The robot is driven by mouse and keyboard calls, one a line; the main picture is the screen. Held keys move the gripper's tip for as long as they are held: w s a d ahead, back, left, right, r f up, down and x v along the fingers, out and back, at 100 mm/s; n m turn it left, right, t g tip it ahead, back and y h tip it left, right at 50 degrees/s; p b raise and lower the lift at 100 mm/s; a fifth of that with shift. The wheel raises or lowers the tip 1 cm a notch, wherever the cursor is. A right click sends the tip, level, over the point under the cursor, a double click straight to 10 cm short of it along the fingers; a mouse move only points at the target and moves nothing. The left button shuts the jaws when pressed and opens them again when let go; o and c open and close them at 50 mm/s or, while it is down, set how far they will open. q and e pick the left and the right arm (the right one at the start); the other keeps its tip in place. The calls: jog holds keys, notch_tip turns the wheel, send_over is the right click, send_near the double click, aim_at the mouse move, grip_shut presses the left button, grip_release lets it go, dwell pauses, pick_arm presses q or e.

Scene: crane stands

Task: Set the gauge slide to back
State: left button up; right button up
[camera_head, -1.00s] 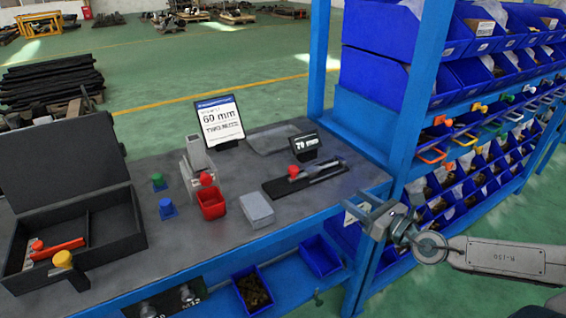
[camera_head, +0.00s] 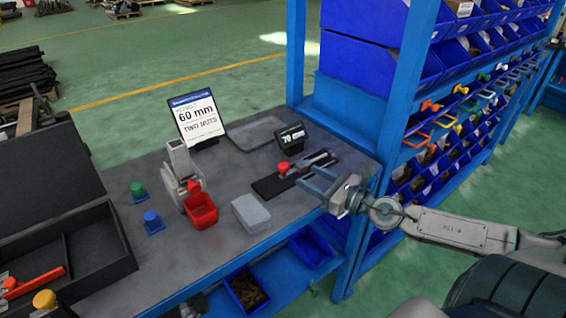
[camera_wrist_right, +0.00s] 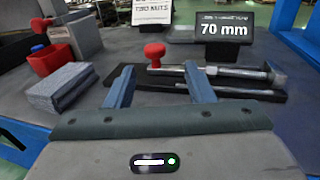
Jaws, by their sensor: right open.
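The gauge (camera_head: 268,187) is a long black base with a metal bar on the bench; it also shows in the right wrist view (camera_wrist_right: 258,93). Its slide has a red knob (camera_head: 284,167), toward the left part of the base. The knob stands upright just beyond my fingertips in the right wrist view (camera_wrist_right: 154,51). A small display (camera_head: 291,136) behind the gauge reads 70 mm. My right gripper (camera_head: 318,182) is open and empty, at the bench's front edge near the gauge; its two fingers (camera_wrist_right: 158,72) point at the gauge without touching the knob. My left gripper is not in view.
A sign (camera_head: 197,118) reads 60 mm and two nuts. A grey block (camera_head: 250,213), red bin (camera_head: 201,212) and grey stand (camera_head: 181,160) are left of the gauge. A blue rack post (camera_head: 383,130) rises close on the right. An open black case (camera_head: 105,260) lies far left.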

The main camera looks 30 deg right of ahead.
aim_at(284, 165)
jog(key=shift+w+a+r+p, duration=0.25)
jog(key=shift+w+a+p, duration=0.05)
jog(key=shift+w+a, duration=0.1)
jog(key=p+x, duration=0.2)
jog(key=p, duration=0.2)
jog(key=shift+w+r, duration=0.15)
jog(key=shift+r, duration=0.05)
jog(key=shift+w+a+p, duration=0.25)
jog(key=shift+p, duration=0.4)
jog(key=p+x, duration=0.2)
jog(key=x, duration=0.2)
jog(key=shift+f, duration=0.15)
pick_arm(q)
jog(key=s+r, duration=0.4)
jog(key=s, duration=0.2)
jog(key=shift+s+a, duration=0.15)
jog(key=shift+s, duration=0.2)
pick_arm(e)
jog(key=shift+w+a+f, duration=0.15)
jog(key=shift+w+a, duration=0.05)
jog(key=shift+w, duration=0.35)
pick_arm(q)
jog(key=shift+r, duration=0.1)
pick_arm(e)
jog(key=shift+c, duration=0.2)
grip_shut()
